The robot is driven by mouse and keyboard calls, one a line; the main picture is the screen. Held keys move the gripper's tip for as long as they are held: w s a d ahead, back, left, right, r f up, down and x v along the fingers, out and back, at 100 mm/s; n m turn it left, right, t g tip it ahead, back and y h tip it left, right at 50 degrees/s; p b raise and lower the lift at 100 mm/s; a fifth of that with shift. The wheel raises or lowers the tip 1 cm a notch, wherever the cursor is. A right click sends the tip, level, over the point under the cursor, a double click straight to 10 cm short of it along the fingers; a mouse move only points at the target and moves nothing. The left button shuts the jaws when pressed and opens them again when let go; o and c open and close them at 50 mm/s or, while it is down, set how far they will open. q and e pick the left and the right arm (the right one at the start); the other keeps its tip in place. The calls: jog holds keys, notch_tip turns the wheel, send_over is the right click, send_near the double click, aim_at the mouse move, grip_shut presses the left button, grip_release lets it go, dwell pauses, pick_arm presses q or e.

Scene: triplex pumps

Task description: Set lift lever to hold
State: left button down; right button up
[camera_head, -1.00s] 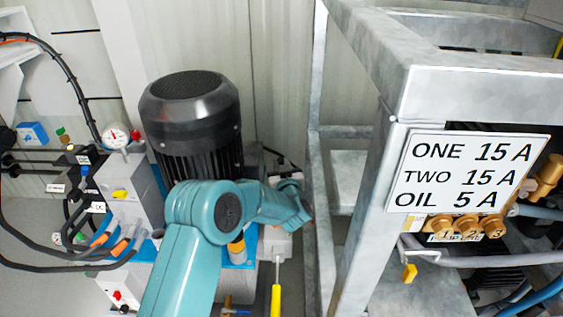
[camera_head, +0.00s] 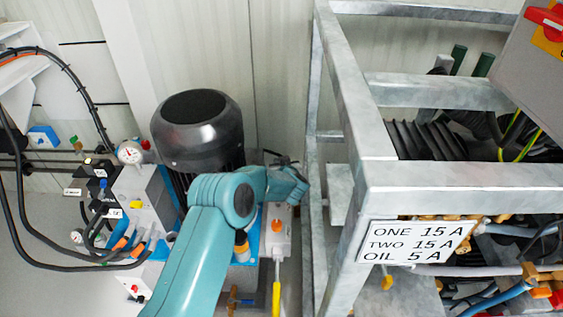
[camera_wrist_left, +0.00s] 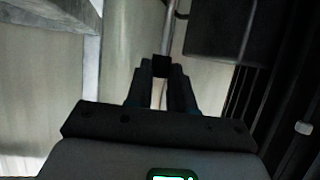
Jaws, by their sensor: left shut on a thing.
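In the left wrist view, my left gripper (camera_wrist_left: 162,70) is shut on a thin grey rod (camera_wrist_left: 170,32) that runs up away from the fingers; a dark block shows at the fingertips. In the head view, my left gripper (camera_head: 284,160) is small and dark, just right of the black motor (camera_head: 197,125), and its grip is hard to make out there. I cannot tell for sure from these views that the rod is the lift lever. A yellow-handled lever (camera_head: 276,299) points down below a white block (camera_head: 278,237), apart from the gripper. My right gripper is not in view.
A galvanised steel frame (camera_head: 375,185) stands close to the right of my left arm, with a white label plate (camera_head: 418,243). Hoses and a pressure gauge (camera_head: 130,153) are at left. A grey cabinet with a red switch (camera_head: 544,22) is at top right.

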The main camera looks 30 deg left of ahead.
pick_arm(q)
jog(key=c, duration=1)
grip_release()
jog(key=shift+o, duration=0.2)
jog(key=p+v, duration=0.3)
jog(key=v, duration=1.3)
jog(key=shift+s+d, duration=0.15)
